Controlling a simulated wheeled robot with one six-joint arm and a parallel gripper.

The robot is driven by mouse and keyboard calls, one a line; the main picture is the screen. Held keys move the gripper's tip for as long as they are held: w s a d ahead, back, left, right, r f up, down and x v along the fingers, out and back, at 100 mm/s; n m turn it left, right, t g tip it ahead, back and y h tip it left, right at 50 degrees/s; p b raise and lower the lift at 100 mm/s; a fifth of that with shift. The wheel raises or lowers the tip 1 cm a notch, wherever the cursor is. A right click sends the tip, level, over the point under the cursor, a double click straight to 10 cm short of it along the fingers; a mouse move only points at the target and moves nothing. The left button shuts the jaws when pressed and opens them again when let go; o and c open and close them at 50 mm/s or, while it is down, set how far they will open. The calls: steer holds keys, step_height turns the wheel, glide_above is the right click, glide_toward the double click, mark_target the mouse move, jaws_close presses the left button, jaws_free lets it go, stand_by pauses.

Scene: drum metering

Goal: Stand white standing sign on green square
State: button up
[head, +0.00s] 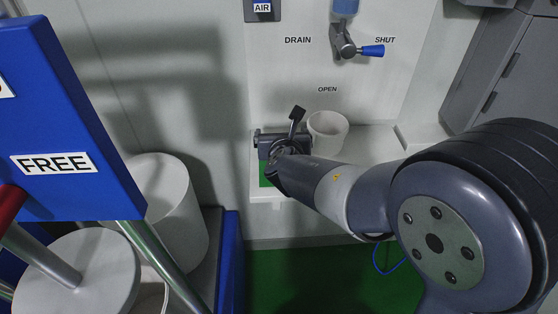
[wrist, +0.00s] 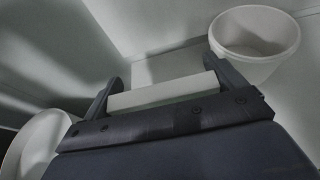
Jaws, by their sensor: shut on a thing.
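My gripper (head: 283,143) is over the white shelf at the back wall. In the wrist view its two fingers (wrist: 163,86) are shut on the ends of a pale white bar-like piece, the white standing sign (wrist: 160,92). The rest of the sign is hidden behind the gripper body, and I cannot make it out in the head view. The green square (head: 264,176) lies on the shelf, partly hidden under my gripper. I cannot tell whether the sign touches it.
A white bucket (head: 327,134) stands on the shelf close to the right of my gripper; it also shows in the wrist view (wrist: 254,62). A blue-handled drain valve (head: 345,45) hangs above. A blue FREE board (head: 60,120) and white drums (head: 165,200) are at left.

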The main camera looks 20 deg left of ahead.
steer(key=shift+f+b, duration=0.8)
steer(key=shift+f, duration=1.95)
steer(key=shift+f, duration=0.15)
steer(key=o, duration=0.7)
steer(key=shift+o, duration=0.2)
steer(key=shift+r, duration=0.25)
steer(key=p+v, duration=0.1)
steer(key=v, duration=1.1)
steer(key=shift+f, duration=0.15)
